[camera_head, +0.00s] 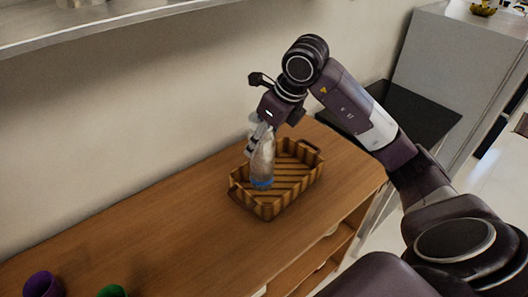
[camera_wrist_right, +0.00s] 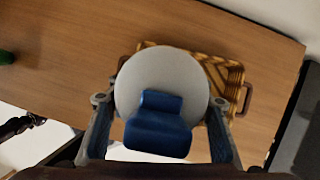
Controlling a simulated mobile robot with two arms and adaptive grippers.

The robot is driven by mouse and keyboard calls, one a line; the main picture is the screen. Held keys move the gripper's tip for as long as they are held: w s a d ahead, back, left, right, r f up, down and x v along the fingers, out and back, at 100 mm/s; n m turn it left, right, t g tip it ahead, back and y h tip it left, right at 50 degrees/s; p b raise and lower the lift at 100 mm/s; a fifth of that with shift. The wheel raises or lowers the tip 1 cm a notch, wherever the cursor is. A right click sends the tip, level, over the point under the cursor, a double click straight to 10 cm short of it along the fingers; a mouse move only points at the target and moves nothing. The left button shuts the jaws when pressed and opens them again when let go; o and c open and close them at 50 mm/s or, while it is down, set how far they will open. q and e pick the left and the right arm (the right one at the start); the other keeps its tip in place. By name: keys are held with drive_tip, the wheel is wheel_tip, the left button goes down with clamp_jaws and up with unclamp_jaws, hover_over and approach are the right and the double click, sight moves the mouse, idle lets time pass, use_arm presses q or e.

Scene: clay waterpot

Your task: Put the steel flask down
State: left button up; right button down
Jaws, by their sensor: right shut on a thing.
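The steel flask (camera_head: 263,160) is a silvery bottle with a blue band low down in the head view. My right gripper (camera_head: 258,137) is shut on it from above and holds it close to upright. The flask (camera_wrist_right: 160,75) also shows in the right wrist view as a round grey body with a blue part, between the two fingers. Its lower end is over or inside a brown slatted basket (camera_head: 298,180) on the wooden table. I cannot tell whether it touches the basket floor.
The wooden table (camera_head: 150,235) is clear left of the basket. A wall is behind, with a shelf (camera_head: 110,33) above. A dark surface (camera_head: 405,115) lies beyond the right end.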

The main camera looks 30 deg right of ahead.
sight(262, 167)
wheel_tip(262, 167, down, 4)
drive_tip(key=shift+p, duration=0.4)
use_arm(q)
drive_tip(key=shift+d+r, duration=0.45)
use_arm(e)
drive_tip(key=shift+d+f, duration=0.15)
drive_tip(key=shift+f, duration=0.15)
drive_tip(key=shift+f, duration=0.1)
use_arm(q)
drive_tip(key=shift+f, duration=0.15)
use_arm(e)
drive_tip(key=c, duration=1)
unclamp_jaws()
use_arm(q)
drive_tip(key=shift+a, duration=0.1)
use_arm(e)
drive_tip(key=shift+o, duration=0.2)
